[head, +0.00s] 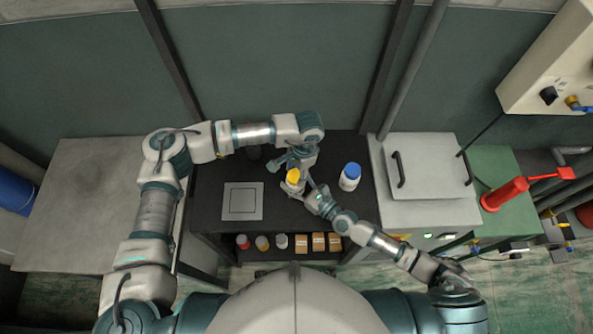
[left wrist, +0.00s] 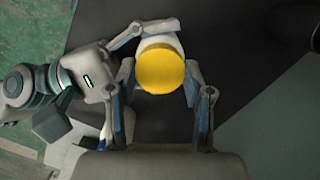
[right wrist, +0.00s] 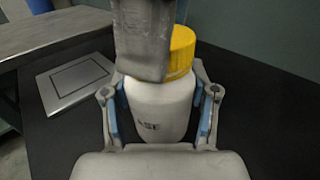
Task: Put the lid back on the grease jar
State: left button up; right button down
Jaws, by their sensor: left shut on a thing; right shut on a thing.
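The white grease jar (right wrist: 160,108), with dark lettering, stands between the fingers of my right gripper (right wrist: 162,110), which is shut on it. The yellow lid (left wrist: 162,68) is between the fingers of my left gripper (left wrist: 160,88), which is shut on it. In the right wrist view the lid (right wrist: 181,52) is at the jar's mouth, and a left finger hides part of the join. I cannot tell whether it is fully seated. In the head view the yellow lid (head: 293,176) shows where both grippers meet over the black table.
A white bottle with a blue cap (head: 350,177) stands to the right on the black table (head: 215,180). A grey square plate (head: 243,202) lies to the left. Several small jars and boxes (head: 302,243) sit on the lower shelf. A grey machine (head: 430,170) stands to the right.

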pick_arm(q)
jog(key=o, duration=0.7)
pick_arm(e)
jog(key=shift+s+f, duration=0.1)
jog(key=shift+f, duration=0.05)
pick_arm(q)
jog(key=shift+r, duration=0.1)
jog(key=shift+r, duration=2.15)
jog(key=shift+c, duration=0.4)
